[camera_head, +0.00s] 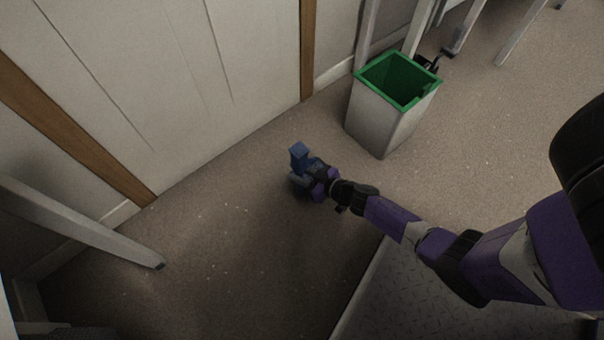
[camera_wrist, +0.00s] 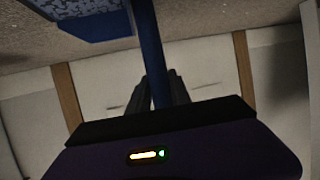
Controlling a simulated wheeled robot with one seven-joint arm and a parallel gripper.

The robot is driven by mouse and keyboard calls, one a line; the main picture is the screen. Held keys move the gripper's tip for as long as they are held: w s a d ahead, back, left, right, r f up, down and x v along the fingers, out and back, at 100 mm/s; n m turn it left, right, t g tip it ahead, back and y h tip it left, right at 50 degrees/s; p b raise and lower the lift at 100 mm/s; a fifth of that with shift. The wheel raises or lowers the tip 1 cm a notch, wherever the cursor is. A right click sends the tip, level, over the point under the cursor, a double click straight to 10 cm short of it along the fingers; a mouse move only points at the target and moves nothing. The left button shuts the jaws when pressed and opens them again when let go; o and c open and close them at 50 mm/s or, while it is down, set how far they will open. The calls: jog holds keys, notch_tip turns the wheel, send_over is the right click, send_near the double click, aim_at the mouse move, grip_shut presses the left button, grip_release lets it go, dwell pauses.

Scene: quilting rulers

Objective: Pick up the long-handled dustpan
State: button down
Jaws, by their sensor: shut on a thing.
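The long-handled dustpan (camera_head: 298,151) is blue and shows at the end of my arm in the head view, mostly hidden by my gripper. In the wrist view its blue handle (camera_wrist: 150,45) runs between the fingers, and part of its pan (camera_wrist: 88,20) shows at the top left. My gripper (camera_head: 310,178) is shut on the dustpan's handle; its dark fingers also show in the wrist view (camera_wrist: 163,92). The dustpan is near the carpet, but I cannot tell whether it touches it.
A white bin with a green rim (camera_head: 392,118) stands to the right, beyond my gripper. A white door (camera_head: 185,65) with brown framing is behind. A pale leg (camera_head: 85,228) slants in at the left. A dark patterned mat (camera_head: 420,305) lies below my arm. Carpet left of the gripper is clear.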

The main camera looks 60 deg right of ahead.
notch_tip(320, 180, up, 20)
jog(key=p, duration=1.2)
send_over(298, 149)
jog(key=shift+f, duration=0.1)
jog(key=c, duration=1.7)
grip_release()
jog(key=shift+c, duration=0.2)
grip_shut()
